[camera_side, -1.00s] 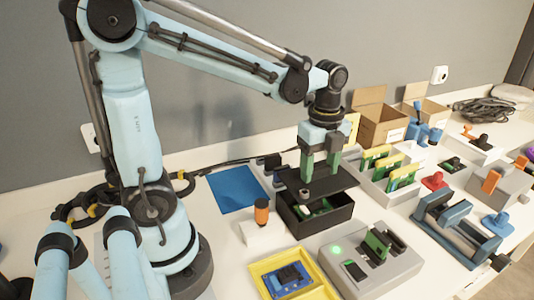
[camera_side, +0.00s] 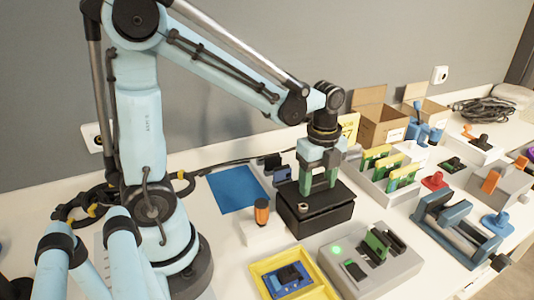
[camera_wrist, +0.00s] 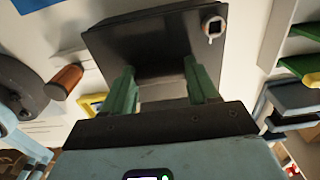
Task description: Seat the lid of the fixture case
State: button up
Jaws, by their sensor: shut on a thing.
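The black fixture case (camera_side: 318,222) stands on the white table in the middle of the side view. Its dark flat lid (camera_side: 338,194) lies over the top of the case and looks level, with no clear gap visible from this side. My gripper (camera_side: 319,186) points down with its green fingers shut on the lid, near its middle. In the wrist view the lid (camera_wrist: 150,42) fills the upper middle beyond the two green fingers (camera_wrist: 160,76). A small round knob with a light top (camera_wrist: 213,27) sits at one lid corner. The inside of the case is hidden.
An orange-capped piece on a white block (camera_side: 262,212) stands close left of the case. A yellow tray (camera_side: 257,274) with a blue board and a grey fixture with a green light (camera_side: 352,262) are in front. A rack of green boards (camera_side: 385,170) is to the right.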

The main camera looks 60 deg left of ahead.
jog(key=shift+f, duration=0.45)
jog(key=o, duration=1.2)
notch_tip(320, 180, up, 12)
jog(key=s+f+n+t, duration=0.1)
jog(key=n+t, duration=0.1)
jog(key=n, duration=0.4)
jog(key=s+d+f+n+t, duration=0.1)
jog(key=s+f+n+t, duration=0.1)
jog(key=n, duration=0.4)
jog(key=s+d+f+n+t, duration=0.1)
jog(key=f+n+t, duration=0.1)
jog(key=n, duration=0.4)
jog(key=shift+s+t, duration=0.25)
jog(key=shift+t, duration=0.35)
